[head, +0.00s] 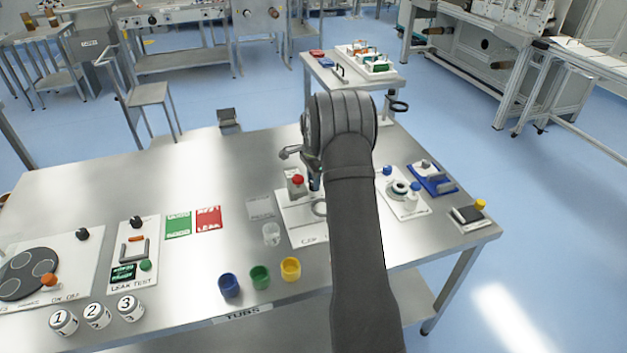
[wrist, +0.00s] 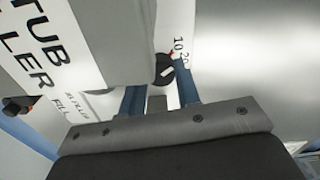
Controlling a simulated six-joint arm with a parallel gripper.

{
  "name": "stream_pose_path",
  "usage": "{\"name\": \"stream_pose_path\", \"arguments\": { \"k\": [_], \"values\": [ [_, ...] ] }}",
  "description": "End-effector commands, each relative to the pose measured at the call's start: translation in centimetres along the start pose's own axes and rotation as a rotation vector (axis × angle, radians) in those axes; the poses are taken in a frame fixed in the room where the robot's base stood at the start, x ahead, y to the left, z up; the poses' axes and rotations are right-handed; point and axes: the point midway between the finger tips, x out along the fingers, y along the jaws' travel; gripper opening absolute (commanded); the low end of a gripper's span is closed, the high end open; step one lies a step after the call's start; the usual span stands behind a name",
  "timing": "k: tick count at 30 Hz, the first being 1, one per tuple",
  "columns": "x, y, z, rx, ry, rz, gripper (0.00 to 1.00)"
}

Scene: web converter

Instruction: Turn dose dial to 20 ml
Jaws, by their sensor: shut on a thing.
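The dose dial (wrist: 165,68) is a small black knob with a white mark, in the middle of the wrist view. The printed numbers 10 and 20 (wrist: 181,49) stand just beyond it, and a bit of red shows at its far edge by the 10. My gripper (wrist: 161,88) has its two blue fingers on either side of the dial and is shut on it. The exact pointer setting is hard to read. In the head view my gripper (head: 315,183) is at the filler station (head: 296,224), and my arm hides the dial.
In the head view a clear cup (head: 271,235) and blue (head: 229,285), green (head: 260,277) and yellow (head: 290,269) tubs stand left of my arm.

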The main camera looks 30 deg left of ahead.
Motion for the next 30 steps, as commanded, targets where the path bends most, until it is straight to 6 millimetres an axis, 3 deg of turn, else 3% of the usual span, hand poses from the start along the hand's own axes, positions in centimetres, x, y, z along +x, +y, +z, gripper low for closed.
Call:
{"name": "stream_pose_path", "arguments": {
  "k": [18,30],
  "values": [
    [-0.08,-0.07,-0.06,0.455,0.0,-0.001,0.07],
    [-0.09,-0.09,-0.08,0.581,0.0,-0.001,0.07]
  ]
}}
